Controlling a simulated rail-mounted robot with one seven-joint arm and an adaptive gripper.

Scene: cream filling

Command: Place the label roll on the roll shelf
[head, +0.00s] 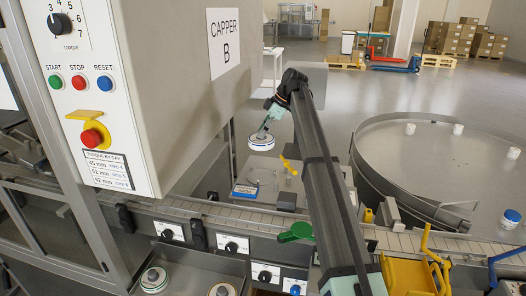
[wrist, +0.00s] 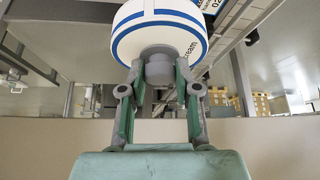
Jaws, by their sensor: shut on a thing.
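The label roll (head: 262,143) is a white disc with blue bands and a grey hub. My gripper (head: 266,128) is shut on it from above, with the roll hanging below. In the wrist view the fingers (wrist: 159,72) close on the grey hub and the label roll (wrist: 160,28) fills the top, showing part of the word "cream". Below the roll in the head view is a grey flat surface (head: 268,173) with a faint ring mark and a blue-edged card (head: 245,191) at its front. It may be the roll shelf; the card's text is too small to read.
The capper cabinet (head: 185,70) stands close left of the roll. A conveyor (head: 180,208) runs across the front. Yellow clips (head: 289,165) sit right of the grey surface. A round table (head: 430,165) is at the right. More rolls (head: 154,280) lie in a front tray.

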